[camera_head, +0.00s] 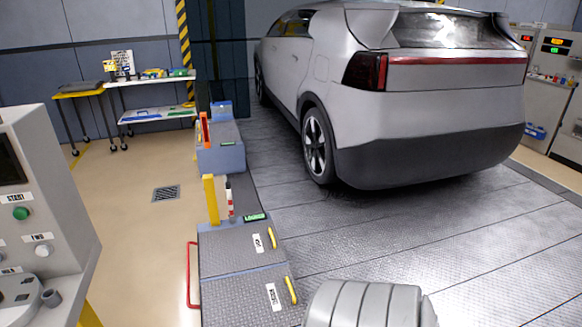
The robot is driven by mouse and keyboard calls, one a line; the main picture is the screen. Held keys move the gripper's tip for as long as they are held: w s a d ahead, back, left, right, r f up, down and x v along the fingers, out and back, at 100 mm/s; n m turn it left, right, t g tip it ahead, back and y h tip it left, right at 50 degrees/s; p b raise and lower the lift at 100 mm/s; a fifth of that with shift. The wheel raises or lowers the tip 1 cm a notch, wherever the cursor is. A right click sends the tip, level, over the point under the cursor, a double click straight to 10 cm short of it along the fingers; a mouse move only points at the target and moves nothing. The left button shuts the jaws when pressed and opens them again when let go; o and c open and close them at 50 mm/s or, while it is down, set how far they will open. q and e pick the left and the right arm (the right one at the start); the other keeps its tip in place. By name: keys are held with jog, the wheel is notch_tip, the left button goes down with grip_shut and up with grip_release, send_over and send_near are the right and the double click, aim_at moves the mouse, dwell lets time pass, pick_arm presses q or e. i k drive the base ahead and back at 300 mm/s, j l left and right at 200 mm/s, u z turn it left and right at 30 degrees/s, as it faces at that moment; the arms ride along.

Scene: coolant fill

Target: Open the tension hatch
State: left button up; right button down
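Two flat, grey, textured hatch panels lie closed at the lower middle, one behind the other. The near panel (235,299) carries a white label (273,297) and a yellow handle (291,290) at its right side. The far panel (223,250) has a smaller white label (258,243) and its own yellow handle (271,237). The label text is too small to read surely, so I cannot tell which is the tension hatch. Neither of my grippers shows in this view. A grey ribbed part, probably my arm, enters at the bottom edge.
A yellow post (211,200) and a red-and-white lever (229,200) stand behind the panels. A red rail (190,275) runs along their left side. A control console (50,190) stands left, a silver car (430,120) behind right. Floor between console and panels is clear.

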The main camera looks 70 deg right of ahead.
aim_at(270, 297)
jog(key=z, duration=1.75)
jog(key=l+z, duration=0.1)
jog(key=i+l, duration=0.15)
jog(key=l, duration=0.2)
jog(key=i+l+u, duration=0.1)
jog(key=l, duration=0.3)
jog(key=i+l, duration=0.15)
jog(key=l, duration=0.2)
jog(key=i+l+u, duration=0.1)
jog(key=l, duration=0.3)
jog(key=i+l, duration=0.2)
jog(key=l, duration=0.15)
jog(key=u, duration=1.2)
